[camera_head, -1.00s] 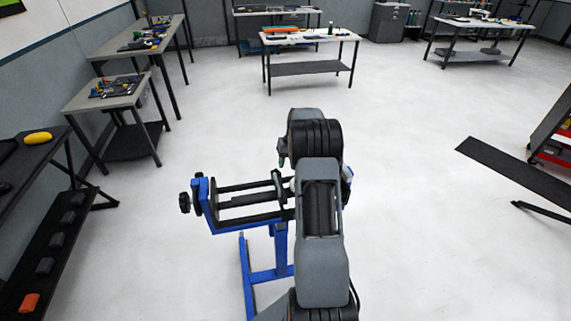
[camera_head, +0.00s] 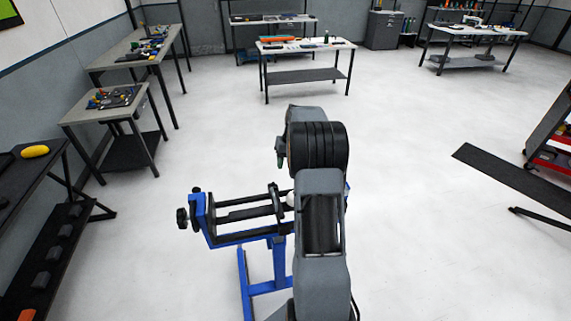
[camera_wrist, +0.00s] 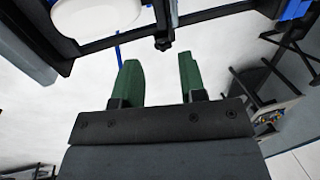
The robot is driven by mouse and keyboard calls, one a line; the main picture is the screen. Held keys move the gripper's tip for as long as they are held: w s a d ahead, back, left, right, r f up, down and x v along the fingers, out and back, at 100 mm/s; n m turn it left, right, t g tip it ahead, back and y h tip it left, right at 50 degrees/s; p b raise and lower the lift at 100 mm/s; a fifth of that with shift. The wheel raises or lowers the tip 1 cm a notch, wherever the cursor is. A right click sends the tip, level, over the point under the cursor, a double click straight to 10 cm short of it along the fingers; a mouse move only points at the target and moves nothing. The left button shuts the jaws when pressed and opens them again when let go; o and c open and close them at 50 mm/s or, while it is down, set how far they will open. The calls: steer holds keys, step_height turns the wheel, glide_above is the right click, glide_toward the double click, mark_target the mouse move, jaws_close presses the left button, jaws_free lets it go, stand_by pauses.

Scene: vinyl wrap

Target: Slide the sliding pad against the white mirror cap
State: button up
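The white mirror cap (camera_wrist: 95,16) shows at the top left of the wrist view, cut off by the frame edge, beside the dark bars of a blue-ended stand. In the head view the stand's blue frame (camera_head: 203,215) is left of my arm, which hides its right part. My gripper (camera_wrist: 160,72) has two green fingers standing apart. White floor shows between them, and they hold nothing. The fingers are below and to the right of the cap in the wrist view, with no visible contact. I cannot make out the sliding pad in either view.
A dark bench with a yellow object (camera_head: 35,151) stands at the left. Grey tables with tools (camera_head: 112,97) line the left wall. A white table (camera_head: 305,45) stands at the back. A dark sloping board (camera_head: 510,178) is at the right. The floor between is clear.

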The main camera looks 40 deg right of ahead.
steer(key=shift+w+d+r, duration=0.1)
steer(key=shift+d+r, duration=0.35)
steer(key=shift+r, duration=0.35)
steer(key=shift+w+d+f, duration=0.1)
steer(key=shift+w+d, duration=0.1)
steer(key=w+v, duration=0.1)
steer(key=v, duration=1.4)
steer(key=shift+d, duration=0.3)
